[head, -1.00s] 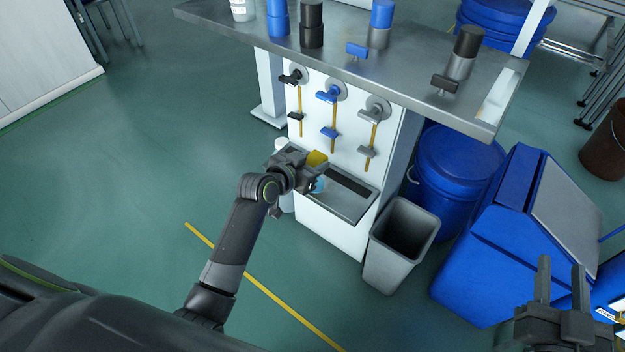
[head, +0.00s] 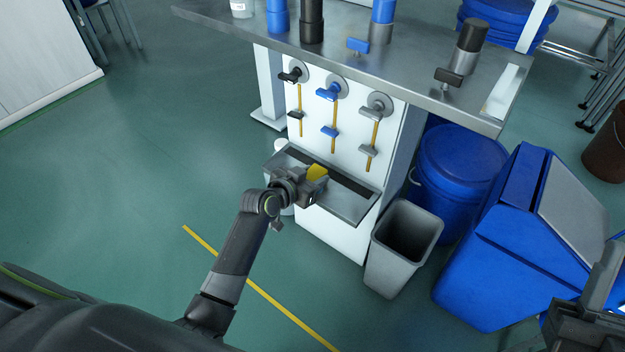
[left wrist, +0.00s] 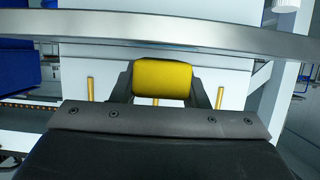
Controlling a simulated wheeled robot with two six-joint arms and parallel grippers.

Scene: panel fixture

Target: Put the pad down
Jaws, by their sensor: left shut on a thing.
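The yellow pad (head: 317,172) is in my left gripper (head: 314,181), above the metal tray (head: 350,207) at the foot of the white panel. I cannot tell whether the pad touches the tray. In the left wrist view the pad (left wrist: 162,79) sits between the two dark fingers, which are shut on it. My right gripper (head: 600,290) is at the lower right edge, partly cut off. It is far from the tray, and its opening is unclear.
The panel (head: 345,110) carries several valve handles and yellow rods above the tray. A metal table (head: 400,70) overhangs it. A grey bin (head: 398,270) stands right of the tray, with a blue barrel (head: 455,170) and a large blue bin (head: 510,240) beyond. Open floor lies left.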

